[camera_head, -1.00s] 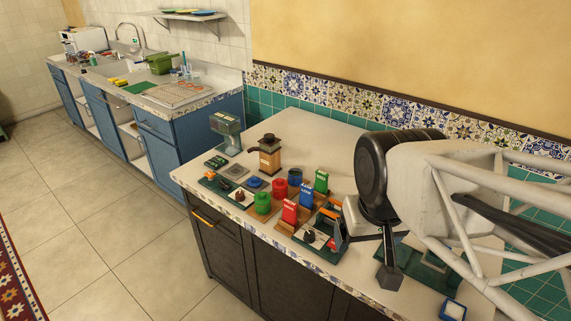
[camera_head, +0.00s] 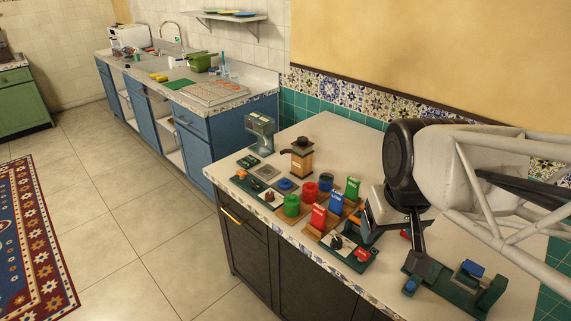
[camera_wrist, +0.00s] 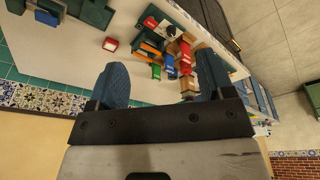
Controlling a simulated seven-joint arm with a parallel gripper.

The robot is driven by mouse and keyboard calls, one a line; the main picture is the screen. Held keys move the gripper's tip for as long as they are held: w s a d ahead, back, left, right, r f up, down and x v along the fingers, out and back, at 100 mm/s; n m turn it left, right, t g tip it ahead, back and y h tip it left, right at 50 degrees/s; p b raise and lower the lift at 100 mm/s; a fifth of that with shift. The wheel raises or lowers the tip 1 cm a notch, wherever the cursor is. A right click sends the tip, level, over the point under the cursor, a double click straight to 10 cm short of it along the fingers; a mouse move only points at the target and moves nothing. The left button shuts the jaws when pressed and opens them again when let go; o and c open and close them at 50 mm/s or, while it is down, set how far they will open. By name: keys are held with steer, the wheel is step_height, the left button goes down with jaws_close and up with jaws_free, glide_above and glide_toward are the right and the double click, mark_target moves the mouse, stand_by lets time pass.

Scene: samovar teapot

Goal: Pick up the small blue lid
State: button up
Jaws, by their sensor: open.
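My gripper (camera_head: 420,264) is in the air over the right part of the counter, well to the right of the lid. In the wrist view my gripper (camera_wrist: 162,60) has its two blue-grey fingers wide apart, with nothing between them.
A wooden grinder (camera_head: 301,157) stands behind. A dark green stand (camera_head: 455,295) is below my gripper. The back of the counter (camera_head: 345,140) is clear.

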steer(key=w+a+n, duration=0.3)
steer(key=w+n, duration=0.1)
steer(key=w, duration=1.1)
steer(key=n+g, duration=0.2)
steer(key=n, duration=1.1)
glide_above(285, 180)
step_height(285, 180, down, 24)
steer(key=shift+d+r, duration=0.1)
steer(key=shift+r, duration=0.05)
steer(key=shift+w+f, duration=0.1)
steer(key=shift+f, duration=0.1)
steer(key=shift+f, duration=0.1)
steer(key=shift+f, duration=1.25)
steer(key=shift+f, duration=2.55)
